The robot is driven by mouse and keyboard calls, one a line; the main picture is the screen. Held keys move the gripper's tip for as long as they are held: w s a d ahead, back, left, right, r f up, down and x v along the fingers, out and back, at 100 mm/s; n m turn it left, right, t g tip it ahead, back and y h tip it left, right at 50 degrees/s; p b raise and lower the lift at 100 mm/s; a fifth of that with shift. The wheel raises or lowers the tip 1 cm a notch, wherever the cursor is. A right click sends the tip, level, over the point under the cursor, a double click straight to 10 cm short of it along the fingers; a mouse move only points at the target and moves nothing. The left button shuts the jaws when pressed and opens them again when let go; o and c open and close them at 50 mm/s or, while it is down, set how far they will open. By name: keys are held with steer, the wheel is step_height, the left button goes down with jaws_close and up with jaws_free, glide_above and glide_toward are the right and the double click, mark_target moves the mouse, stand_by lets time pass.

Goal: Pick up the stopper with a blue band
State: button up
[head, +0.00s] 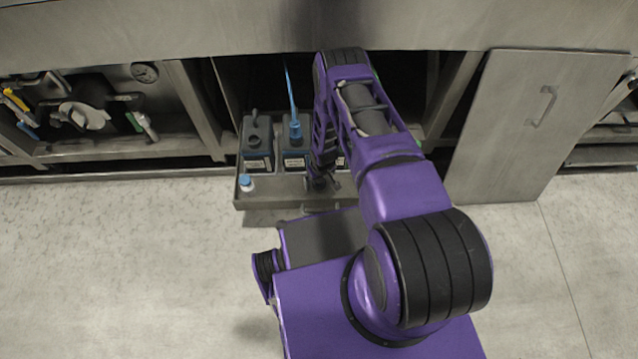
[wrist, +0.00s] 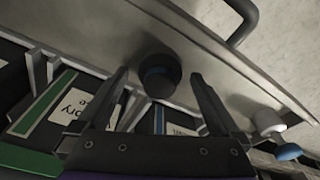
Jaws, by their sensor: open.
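My gripper (wrist: 160,76) is open, with its two fingers on either side of a dark round stopper (wrist: 160,82) in the wrist view. The stopper stands on the front strip of the pulled-out tray, and gaps show between it and both fingers. Its lower part looks faintly bluish, but a clear blue band cannot be made out. In the head view my gripper (head: 318,182) is low over the front of the tray (head: 278,199), and my arm hides most of the stopper there.
Dark canisters (head: 257,146) stand in the tray behind the front strip; one has a blue fitting (head: 295,131) with a blue hose. A small white item with a blue top (head: 246,183) sits at the tray's left front corner. A cabinet panel (head: 510,125) leans at right.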

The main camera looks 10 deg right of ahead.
steer(key=shift+c, duration=0.2)
jaws_close()
stand_by(0.3)
steer(key=shift+r, duration=0.1)
step_height(320, 180, up, 10)
steer(key=shift+r+p, duration=0.1)
steer(key=shift+p, duration=1.1)
steer(key=shift+r, duration=0.2)
steer(key=shift+r+p, duration=1.4)
steer(key=shift+r, duration=0.8)
steer(key=shift+r+p, duration=1)
steer(key=shift+r, duration=0.95)
